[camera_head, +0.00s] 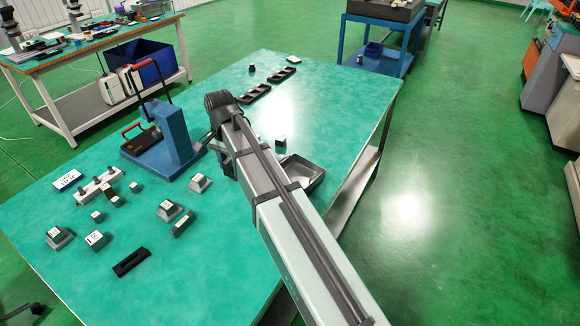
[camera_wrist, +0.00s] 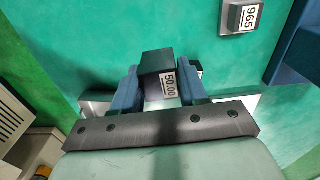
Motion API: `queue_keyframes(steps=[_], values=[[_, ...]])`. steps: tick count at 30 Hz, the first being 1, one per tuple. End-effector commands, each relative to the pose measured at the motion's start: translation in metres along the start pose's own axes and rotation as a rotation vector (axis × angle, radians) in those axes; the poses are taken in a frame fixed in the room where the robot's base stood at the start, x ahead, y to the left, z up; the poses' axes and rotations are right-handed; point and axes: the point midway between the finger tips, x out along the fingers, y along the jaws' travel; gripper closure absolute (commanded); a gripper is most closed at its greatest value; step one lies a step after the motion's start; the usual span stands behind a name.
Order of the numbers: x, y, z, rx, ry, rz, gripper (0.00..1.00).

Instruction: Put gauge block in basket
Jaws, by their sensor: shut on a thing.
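The gauge block (camera_wrist: 150,64) is a dark block with a white label reading 50.00, seen in the wrist view. My gripper (camera_wrist: 158,82) is shut on it, with one blue finger on each side. A shallow silver metal tray, which looks like the basket (camera_head: 312,184), sits on the green table and is partly covered by my arm in the head view. Bright metal under my gripper in the wrist view looks like its rim. I cannot tell the height of the block above it.
A blue press (camera_head: 178,135) stands left of my arm. A block labelled 965 (camera_wrist: 240,17) lies near my gripper. A small white-topped block (camera_head: 281,140) is beside the tray. Several small blocks lie at the table's left. The table's right side beyond the tray is mostly clear.

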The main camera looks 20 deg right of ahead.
Motion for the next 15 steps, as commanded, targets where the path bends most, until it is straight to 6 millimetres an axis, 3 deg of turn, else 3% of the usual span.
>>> queue_keyframes(steps=[15], values=[[-0.007,0.102,-0.117,0.232,0.007,-0.007,1.0]])
